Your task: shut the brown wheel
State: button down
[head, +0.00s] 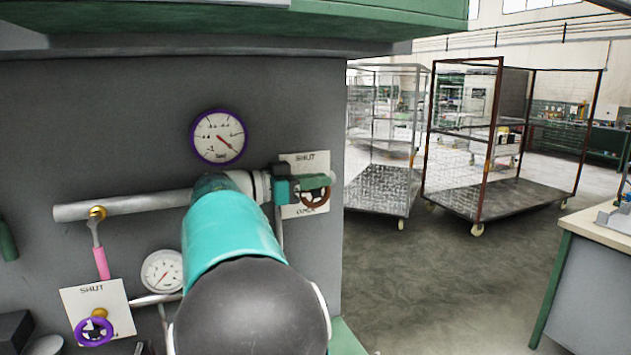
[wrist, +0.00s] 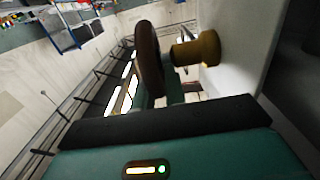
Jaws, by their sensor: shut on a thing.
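The brown wheel (head: 317,205) stands out from the wall by a plate (head: 304,168) marked SHUT at the top and OPEN at the bottom. My gripper (head: 318,183) is at the wheel's upper side, with its teal fingers shut on the rim, partly covering it. In the wrist view the wheel (wrist: 148,60) shows nearly edge-on beside its brass hub (wrist: 196,50). The contact of fingers and rim is mostly hidden there. Which way the wheel is turned cannot be read.
A purple-rimmed gauge (head: 218,136), a grey pipe (head: 130,206), a pink-handled lever (head: 101,262), a white gauge (head: 162,271) and a purple wheel (head: 94,331) are on the wall left of the wheel. Wire carts (head: 480,205) stand at right. The floor (head: 430,290) before them is clear.

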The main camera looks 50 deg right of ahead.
aim_at(327, 201)
jog(key=t+y, duration=0.1)
jog(key=d+t+y, duration=0.1)
jog(key=y, duration=0.1)
jog(key=t+y, duration=0.1)
jog(key=y, duration=0.1)
jog(key=shift+s+d+f, duration=0.1)
jog(key=shift+s+d, duration=0.05)
jog(key=shift+s, duration=0.2)
jog(key=t+y, duration=0.2)
jog(key=y, duration=0.1)
jog(key=f+t+y, duration=0.1)
jog(key=shift+s+d, duration=0.25)
jog(key=shift+d, duration=0.15)
jog(key=y, duration=0.1)
jog(key=t+y, duration=0.1)
jog(key=shift+s+d+f+y, duration=0.15)
jog(key=shift+f+y, duration=0.1)
jog(key=shift+y, duration=0.15)
jog(key=shift+f+t+y, duration=0.2)
jog(key=shift+t+y, duration=0.25)
jog(key=shift+y, duration=0.25)
jog(key=shift+f+t+y, duration=0.2)
jog(key=shift+t+y, duration=0.25)
jog(key=shift+y, duration=0.25)
jog(key=c, duration=1.4)
grip_release()
jog(key=shift+c, duration=0.2)
